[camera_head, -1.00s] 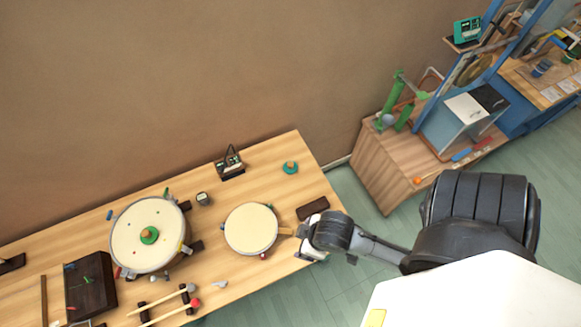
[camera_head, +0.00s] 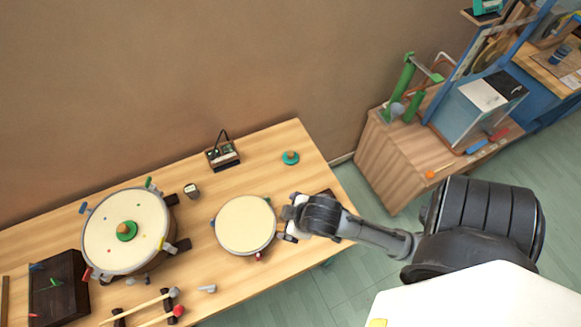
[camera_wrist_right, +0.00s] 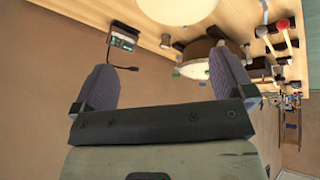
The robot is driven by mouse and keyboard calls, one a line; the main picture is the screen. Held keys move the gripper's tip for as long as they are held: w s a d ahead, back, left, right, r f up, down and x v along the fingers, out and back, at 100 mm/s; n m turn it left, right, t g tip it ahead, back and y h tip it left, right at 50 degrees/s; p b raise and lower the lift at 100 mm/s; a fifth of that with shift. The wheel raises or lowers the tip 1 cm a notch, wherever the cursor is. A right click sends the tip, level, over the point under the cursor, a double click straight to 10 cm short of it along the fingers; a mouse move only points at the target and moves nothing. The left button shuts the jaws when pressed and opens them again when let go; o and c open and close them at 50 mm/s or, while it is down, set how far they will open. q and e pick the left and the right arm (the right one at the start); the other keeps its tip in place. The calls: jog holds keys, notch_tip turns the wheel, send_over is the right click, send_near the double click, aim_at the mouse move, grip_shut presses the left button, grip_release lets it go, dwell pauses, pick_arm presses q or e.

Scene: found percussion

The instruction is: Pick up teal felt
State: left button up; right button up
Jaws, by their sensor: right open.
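The teal felt (camera_head: 290,158) is a small round teal disc with an orange-brown knob on top. It lies on the wooden table near the back right in the head view. My right gripper (camera_head: 288,222) is open and empty, just right of the small cream drum and nearer the front than the felt, clearly apart from it. In the right wrist view its two grey fingers (camera_wrist_right: 165,78) stand wide apart with nothing between them. I cannot make out the felt in that view. My left gripper is not in view.
The small cream drum (camera_head: 245,224) is close beside my right gripper. A black device with a handle (camera_head: 222,152) stands left of the felt. A larger drum (camera_head: 104,247) carries a green disc with an orange knob (camera_head: 126,231). The table (camera_head: 275,180) is bare around the felt.

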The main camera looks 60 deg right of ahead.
jog(key=w+d+f+t+h+b, duration=0.2)
jog(key=w+d+f+h+b, duration=0.2)
jog(key=w+d+f+b, duration=0.7)
jog(key=w+d+f+t+h+b, duration=0.15)
jog(key=d+h+b, duration=0.25)
jog(key=d+b, duration=0.95)
jog(key=w+d+r+n+t+h+b, duration=0.2)
jog(key=w+d+r+t+h+b, duration=0.35)
jog(key=r+b, duration=0.6)
notch_tip(320, 180, up, 10)
jog(key=a+n+t+y+b, duration=0.2)
jog(key=n+t+y+b, duration=0.3)
jog(key=n+t+y, duration=1.15)
jog(key=n+g+h, duration=0.1)
jog(key=n+g, duration=1.5)
jog(key=g, duration=1.1)
send_near(292, 153)
jog(key=b+x, duration=0.2)
jog(key=x, duration=0.4)
jog(key=shift+w+a+r+b, duration=0.1)
jog(key=shift+w+a+b, duration=0.1)
jog(key=shift+b, duration=0.1)
jog(key=b+x, duration=0.3)
jog(key=x, duration=0.1)
jog(key=shift+f, duration=0.35)
jog(key=shift+w+f, duration=0.1)
jog(key=shift+f, duration=0.2)
